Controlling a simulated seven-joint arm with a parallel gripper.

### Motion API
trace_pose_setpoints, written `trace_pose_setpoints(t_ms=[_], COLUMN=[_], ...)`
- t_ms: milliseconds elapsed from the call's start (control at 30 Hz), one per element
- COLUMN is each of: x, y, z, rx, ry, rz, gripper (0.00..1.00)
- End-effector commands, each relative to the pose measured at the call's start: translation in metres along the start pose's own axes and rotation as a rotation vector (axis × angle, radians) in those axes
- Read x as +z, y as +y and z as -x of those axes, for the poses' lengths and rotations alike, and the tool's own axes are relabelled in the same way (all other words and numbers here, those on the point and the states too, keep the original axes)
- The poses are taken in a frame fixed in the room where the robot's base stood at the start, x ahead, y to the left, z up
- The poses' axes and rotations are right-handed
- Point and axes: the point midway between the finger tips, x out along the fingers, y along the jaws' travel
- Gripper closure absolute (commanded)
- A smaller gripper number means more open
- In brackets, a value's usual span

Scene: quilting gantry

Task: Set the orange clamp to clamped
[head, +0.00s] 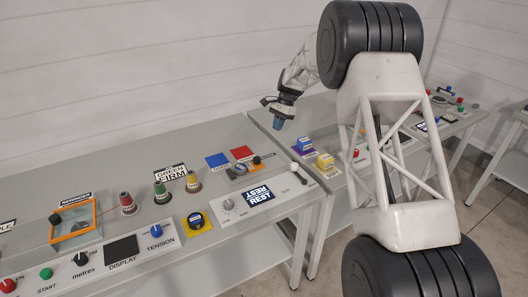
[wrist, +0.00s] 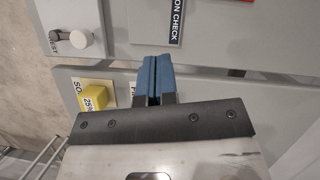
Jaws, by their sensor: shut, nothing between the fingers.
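My gripper (head: 278,122) is raised above the back of the bench, near the seam between two bench sections. Its blue fingers (wrist: 152,80) are shut together with nothing between them. No part is plainly readable as the orange clamp. Neither shows in the wrist view.
Red, green and orange-brown cones (head: 127,203) stand mid-bench. A white knob (wrist: 80,40) and yellow block (wrist: 97,97) lie left of my fingers in the wrist view.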

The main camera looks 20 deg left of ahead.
Motion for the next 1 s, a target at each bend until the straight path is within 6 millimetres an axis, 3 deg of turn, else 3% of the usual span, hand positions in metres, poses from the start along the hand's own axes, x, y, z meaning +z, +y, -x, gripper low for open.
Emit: trace_pose_setpoints(t_ms=[267,467,1000], x=[0.000,0.000,0.001], y=[0.000,0.001,0.000], z=[-0.004,-0.018,-0.096], rx=[0.000,0.001,0.001], ry=[0.000,-0.001,-0.001], rz=[0.000,0.000,0.001], gripper=[1.00,1.00,1.00])
